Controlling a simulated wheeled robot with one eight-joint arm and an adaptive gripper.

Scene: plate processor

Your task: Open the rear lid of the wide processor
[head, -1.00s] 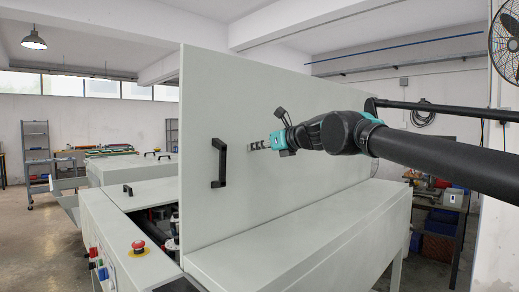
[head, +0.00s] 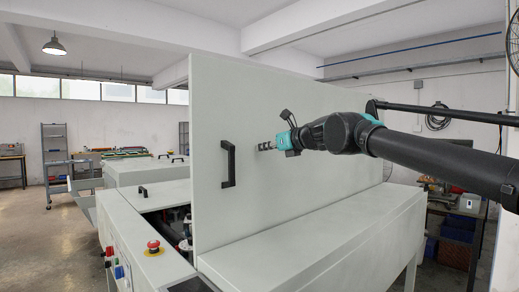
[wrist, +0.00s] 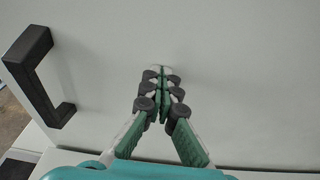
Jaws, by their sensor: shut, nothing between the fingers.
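A large pale grey lid (head: 300,135) of the wide processor (head: 320,235) stands raised, close to upright, in the head view. A black bar handle (head: 228,164) is on its left part, and the handle also shows at left in the wrist view (wrist: 38,75). My gripper (head: 259,147) is shut and empty, to the right of the handle. In the wrist view its fingertips (wrist: 160,72) meet in front of the lid's flat face. They look close to or touching it; I cannot tell which. The handle is outside the fingers.
A red emergency button (head: 153,246) sits on the processor's left end. Behind the raised lid is an opening with dark rollers and a lower closed cover (head: 160,194) with a small handle. A grey shelf rack (head: 56,165) stands at far left. Floor at left is clear.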

